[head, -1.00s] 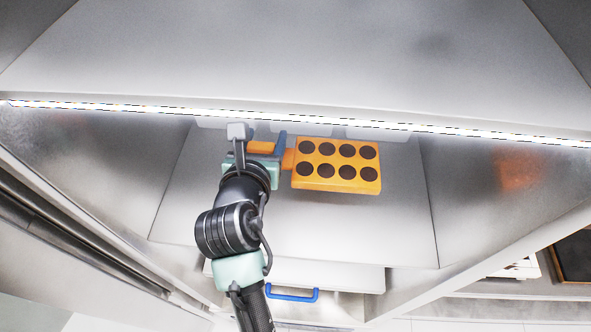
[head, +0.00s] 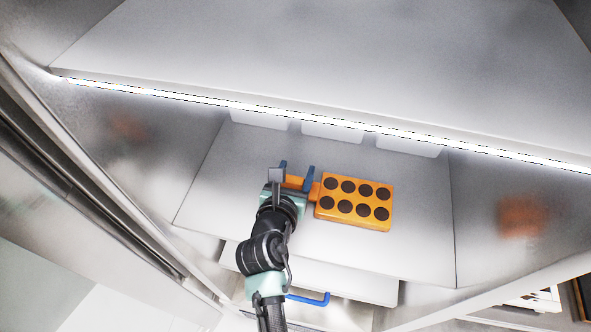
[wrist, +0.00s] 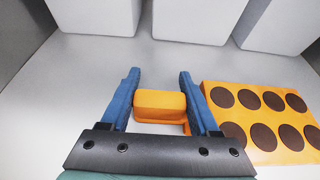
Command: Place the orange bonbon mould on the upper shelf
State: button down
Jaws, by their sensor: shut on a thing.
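The orange bonbon mould (head: 354,203) has two rows of dark round cups and an orange handle block on its left side. It is level over the grey worktop (head: 240,205); I cannot tell whether it touches it. My gripper (head: 296,175) has its blue fingers on either side of the handle and is shut on it. In the wrist view, the handle (wrist: 160,104) shows between the fingers of my gripper (wrist: 158,82), with the mould (wrist: 262,118) to the right. A broad grey shelf panel (head: 330,60) with a lit front edge spans the top of the head view.
Several white boxes stand along the back below the lit edge, one in the middle (head: 332,130). Grey side walls close in the worktop left and right. A drawer (head: 350,282) with a blue handle (head: 308,298) is at the front.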

jog(key=shift+c, duration=0.6)
grip_release()
jog(key=shift+f, duration=0.1)
jog(key=shift+s+a, duration=0.1)
jog(key=shift+s, duration=0.15)
jog(key=b+v, duration=0.1)
jog(key=v, duration=1)
jog(key=shift+s+r, duration=0.25)
jog(key=shift+r, duration=0.05)
